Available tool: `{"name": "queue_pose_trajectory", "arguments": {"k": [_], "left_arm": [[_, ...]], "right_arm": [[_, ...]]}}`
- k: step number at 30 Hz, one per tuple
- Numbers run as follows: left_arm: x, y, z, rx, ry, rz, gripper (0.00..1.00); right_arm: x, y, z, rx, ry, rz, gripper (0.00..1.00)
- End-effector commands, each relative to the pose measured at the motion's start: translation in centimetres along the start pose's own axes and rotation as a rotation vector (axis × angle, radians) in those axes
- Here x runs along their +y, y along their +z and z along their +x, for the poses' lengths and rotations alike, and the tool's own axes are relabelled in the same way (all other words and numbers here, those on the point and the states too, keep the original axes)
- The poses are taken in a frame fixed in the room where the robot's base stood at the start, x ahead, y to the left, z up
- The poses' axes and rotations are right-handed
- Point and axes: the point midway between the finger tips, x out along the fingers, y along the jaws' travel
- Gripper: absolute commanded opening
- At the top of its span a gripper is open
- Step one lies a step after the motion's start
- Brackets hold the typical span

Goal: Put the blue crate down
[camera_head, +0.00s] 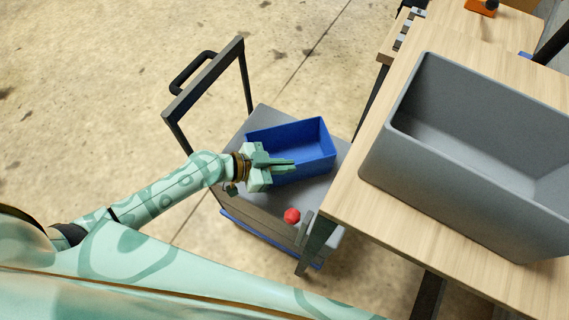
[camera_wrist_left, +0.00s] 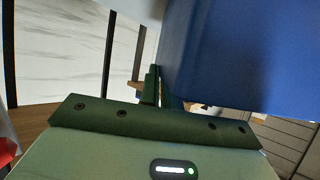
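The blue crate (camera_head: 312,165) is an open, empty-looking box, upright over the top of the grey cart (camera_head: 262,118) in the head view. I cannot tell whether its base touches the cart top. My left gripper (camera_head: 291,164) reaches in from the left at the crate's near wall. Its fingers are close together with the crate's thin wall at them, and it looks shut on that wall. In the left wrist view the blue crate (camera_wrist_left: 245,55) fills the upper right, against the dark green fingers (camera_wrist_left: 158,88). My right gripper is not in view.
A wooden table (camera_head: 350,203) with a large grey bin (camera_head: 425,190) stands close on the right. The cart has a dark handle frame (camera_head: 205,80) on its far left and a red knob (camera_head: 292,216) at its near side. Open concrete floor lies left.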

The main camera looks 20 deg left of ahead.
Motion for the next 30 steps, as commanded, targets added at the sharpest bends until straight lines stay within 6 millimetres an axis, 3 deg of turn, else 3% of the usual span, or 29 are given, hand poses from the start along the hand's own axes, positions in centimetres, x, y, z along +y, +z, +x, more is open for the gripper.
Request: {"name": "queue_pose_trajectory", "arguments": {"k": [6, 7, 9, 19, 23, 30], "left_arm": [[0.0, 0.1, 0.1, 0.0, 0.0, 0.001, 0.0], [0.0, 0.1, 0.0, -0.001, 0.001, 0.001, 0.13], [0.0, 0.1, 0.0, -0.001, 0.0, 0.001, 0.26], [0.0, -0.1, -0.3, -0.001, 0.0, 0.001, 0.26], [0.0, 0.0, -2.3, -0.003, -0.001, 0.003, 0.26], [0.1, 0.1, -8.0, -0.005, 0.001, 0.001, 0.26]], "right_arm": [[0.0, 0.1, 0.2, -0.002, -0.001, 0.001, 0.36], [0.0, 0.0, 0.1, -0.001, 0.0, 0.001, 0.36], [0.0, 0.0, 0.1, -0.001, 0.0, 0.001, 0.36], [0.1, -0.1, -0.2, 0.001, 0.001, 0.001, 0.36], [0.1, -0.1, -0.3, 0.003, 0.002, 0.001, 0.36], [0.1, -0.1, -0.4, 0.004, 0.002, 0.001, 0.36]]}}
